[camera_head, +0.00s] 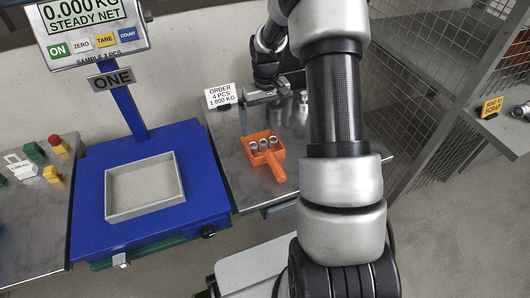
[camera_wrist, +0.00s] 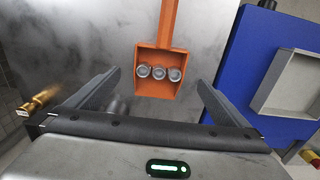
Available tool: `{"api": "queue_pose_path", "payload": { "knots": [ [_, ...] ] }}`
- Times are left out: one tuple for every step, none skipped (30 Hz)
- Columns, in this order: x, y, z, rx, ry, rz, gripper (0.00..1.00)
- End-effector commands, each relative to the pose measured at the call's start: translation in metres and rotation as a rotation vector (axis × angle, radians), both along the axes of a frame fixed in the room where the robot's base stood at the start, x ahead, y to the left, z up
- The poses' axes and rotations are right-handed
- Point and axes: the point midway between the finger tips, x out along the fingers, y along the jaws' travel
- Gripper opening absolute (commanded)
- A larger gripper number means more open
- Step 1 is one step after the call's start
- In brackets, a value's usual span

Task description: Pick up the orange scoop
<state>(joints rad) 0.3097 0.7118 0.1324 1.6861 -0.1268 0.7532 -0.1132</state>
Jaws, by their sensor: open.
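The orange scoop (camera_head: 265,151) lies on the metal table to the right of the blue scale, its handle toward the front. Three metal castings (camera_head: 263,144) sit in its pan. In the wrist view the scoop (camera_wrist: 158,88) is ahead of my gripper, its handle (camera_wrist: 169,22) pointing up and away, with the castings (camera_wrist: 158,72) in a row. My gripper (camera_wrist: 158,85) is open, with one finger on each side of the view and nothing between them touching the scoop.
The blue scale (camera_head: 90,215) with a grey tray (camera_head: 110,214) stands left of the scoop and reads 0.000 kg. An order sign (camera_head: 220,95) stands behind. A brass-coloured part (camera_wrist: 40,100) shows at left in the wrist view. A wire-mesh cage (camera_head: 410,90) stands right.

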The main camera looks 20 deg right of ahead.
Motion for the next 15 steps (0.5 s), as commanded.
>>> {"api": "queue_pose_path", "payload": {
  "knots": [
    [-0.001,0.000,-0.016,0.001,0.003,0.000,1.00],
    [-0.001,0.000,-0.023,0.001,0.003,0.000,1.00],
    [0.000,0.000,-0.031,0.001,0.002,0.000,1.00],
    [0.000,0.000,-0.037,0.001,0.002,0.000,1.00],
    [0.000,0.000,-0.043,0.001,0.002,0.000,1.00],
    [0.000,0.000,-0.049,0.001,0.001,0.000,1.00],
    [0.000,0.000,-0.054,0.001,0.001,0.000,1.00],
    [0.000,0.000,-0.058,0.001,0.001,-0.001,1.00],
    [0.000,0.000,-0.062,0.000,0.001,-0.001,1.00],
    [0.000,0.000,-0.064,0.000,0.000,0.000,1.00],
    [0.000,0.000,-0.066,0.000,0.000,-0.001,1.00],
    [0.001,0.000,-0.067,0.000,-0.001,0.000,1.00],
    [0.001,0.000,-0.068,0.000,-0.001,-0.001,1.00],
    [0.001,0.000,-0.069,0.000,-0.001,0.000,1.00],
    [0.001,0.000,-0.071,0.000,-0.001,0.000,1.00]
  ]
}}
